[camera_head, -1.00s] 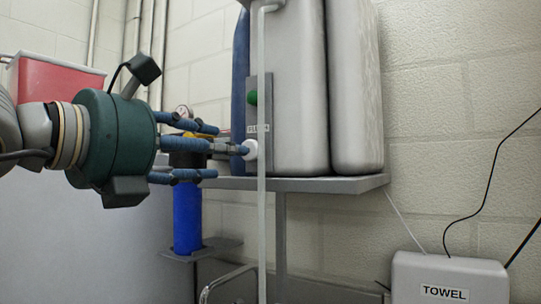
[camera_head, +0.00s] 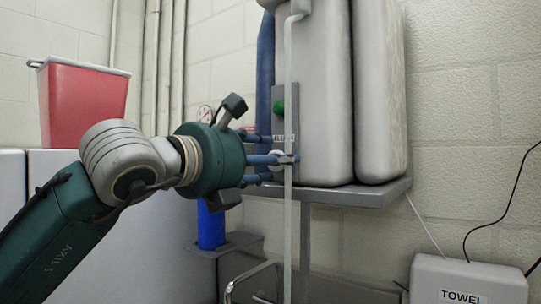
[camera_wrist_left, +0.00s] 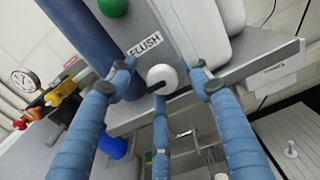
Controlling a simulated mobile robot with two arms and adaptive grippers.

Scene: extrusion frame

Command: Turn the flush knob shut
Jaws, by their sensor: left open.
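The white round flush knob (camera_wrist_left: 161,77) sits just below the FLUSH label (camera_wrist_left: 144,45) on a grey panel. In the head view the knob (camera_head: 275,154) is partly hidden by blue fingers. My left gripper (camera_head: 277,158) reaches in from the left, with its fingertips at the panel. In the left wrist view the three blue fingers of the left gripper (camera_wrist_left: 161,83) are spread around the knob, one on each side and one below. Gaps show between the side fingers and the knob; I cannot tell whether the lower finger touches it. My right gripper is not in view.
A green knob (camera_head: 278,106) is above the flush knob. A thin vertical bar (camera_head: 289,230) stands in front of the panel. Grey tanks (camera_head: 325,90) rest on a shelf (camera_head: 370,195). A blue cylinder (camera_head: 210,228) is below the gripper. A towel box (camera_head: 470,280) is lower right.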

